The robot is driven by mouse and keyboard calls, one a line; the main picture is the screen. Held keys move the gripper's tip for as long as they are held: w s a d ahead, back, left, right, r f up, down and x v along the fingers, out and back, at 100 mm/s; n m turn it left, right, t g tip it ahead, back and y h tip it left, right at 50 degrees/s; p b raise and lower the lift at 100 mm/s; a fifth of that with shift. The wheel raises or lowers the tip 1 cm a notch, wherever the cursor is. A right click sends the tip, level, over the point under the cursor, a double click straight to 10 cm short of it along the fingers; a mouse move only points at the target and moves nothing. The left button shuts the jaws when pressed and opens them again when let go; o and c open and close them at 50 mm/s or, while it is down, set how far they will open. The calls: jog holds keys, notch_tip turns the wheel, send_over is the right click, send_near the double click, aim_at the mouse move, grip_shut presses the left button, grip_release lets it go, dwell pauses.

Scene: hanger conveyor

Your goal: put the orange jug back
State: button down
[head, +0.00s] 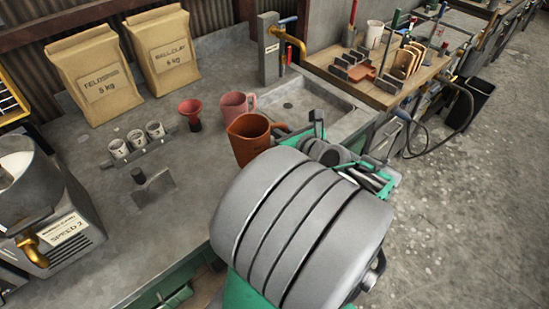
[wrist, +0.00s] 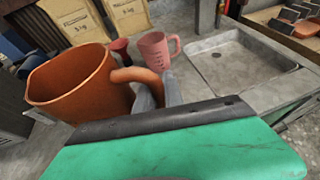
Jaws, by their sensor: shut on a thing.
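The orange jug (head: 248,138) is near the counter's right part, in front of the pink jug (head: 236,105), with its handle toward the right. In the wrist view the orange jug (wrist: 72,88) is large at the left, slightly tilted in the picture. My gripper (wrist: 155,93) is shut on its handle. In the head view my own arm hides most of the gripper and the jug's lower right. I cannot tell whether the jug's base touches the counter.
A red funnel (head: 191,112), a rack of small cups (head: 137,144) and a small grey stand (head: 152,185) are on the counter left of the jug. Two paper sacks (head: 162,52) stand behind. A shallow sink (head: 294,103) lies to the right. A mixer (head: 40,205) stands at the left.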

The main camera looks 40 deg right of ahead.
jog(key=w+d+f, duration=0.2)
jog(key=d+f, duration=0.1)
jog(key=d, duration=0.1)
jog(key=w+d+f, duration=0.2)
jog(key=d+f, duration=0.1)
jog(key=d, duration=0.1)
jog(key=w+d+f, duration=0.3)
jog(key=d+f, duration=0.1)
jog(key=shift+f+b, duration=0.1)
jog(key=shift+b, duration=0.3)
jog(key=shift+f, duration=1.35)
jog(key=shift+f, duration=0.2)
jog(key=c, duration=1.4)
grip_release()
jog(key=shift+c, duration=0.2)
jog(key=shift+r, duration=0.25)
jog(key=v, duration=1.2)
